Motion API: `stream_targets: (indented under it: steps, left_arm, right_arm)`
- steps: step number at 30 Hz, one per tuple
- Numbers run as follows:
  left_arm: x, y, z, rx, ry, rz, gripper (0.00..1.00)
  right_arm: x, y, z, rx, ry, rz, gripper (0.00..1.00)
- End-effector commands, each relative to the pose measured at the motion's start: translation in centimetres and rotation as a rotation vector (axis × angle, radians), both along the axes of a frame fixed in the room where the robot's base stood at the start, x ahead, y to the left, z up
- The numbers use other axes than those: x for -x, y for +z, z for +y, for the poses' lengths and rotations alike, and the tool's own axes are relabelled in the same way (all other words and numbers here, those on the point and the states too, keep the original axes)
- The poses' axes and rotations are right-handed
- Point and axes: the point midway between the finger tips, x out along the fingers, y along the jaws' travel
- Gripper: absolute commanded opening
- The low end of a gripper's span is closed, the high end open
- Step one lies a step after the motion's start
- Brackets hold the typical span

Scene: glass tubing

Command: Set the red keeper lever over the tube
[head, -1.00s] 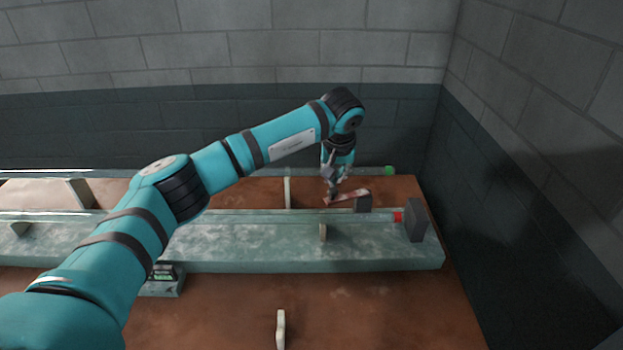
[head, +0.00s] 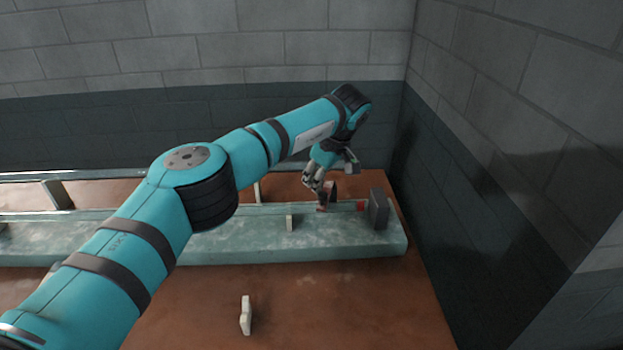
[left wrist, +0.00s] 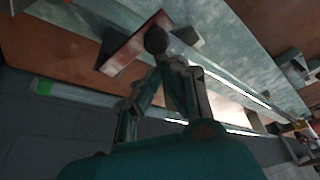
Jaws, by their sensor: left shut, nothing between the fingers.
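The red lever (left wrist: 125,50) shows in the left wrist view as a flat red bar with dark edges. One end of it is close to the clear tube (left wrist: 225,80); I cannot tell whether it lies over the tube. In the head view the lever is mostly hidden by my left gripper (head: 318,205). The tube (head: 262,210) runs along the pale green bench rail. My left gripper is shut and empty, its tips (left wrist: 158,48) against or just beside the lever's edge; contact is unclear. My right gripper is not in view.
A dark end block (head: 379,209) stands at the rail's right end, with a red piece (head: 361,205) beside it. A small pale post (head: 290,223) stands at the rail. Walls close the back and right.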

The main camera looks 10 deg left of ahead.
Motion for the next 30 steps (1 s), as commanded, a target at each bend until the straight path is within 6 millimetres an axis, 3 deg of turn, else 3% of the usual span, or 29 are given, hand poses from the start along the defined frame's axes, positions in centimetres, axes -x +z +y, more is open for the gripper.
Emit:
stream_targets:
  steps: [12,30]
  left_arm:
    - [0.3,0.0,-1.5,0.001,0.009,0.000,0.00]
    - [0.4,-0.1,-1.8,0.001,0.008,0.001,0.00]
  right_arm:
    - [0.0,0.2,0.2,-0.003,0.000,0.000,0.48]
    - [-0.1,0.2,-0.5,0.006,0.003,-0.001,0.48]
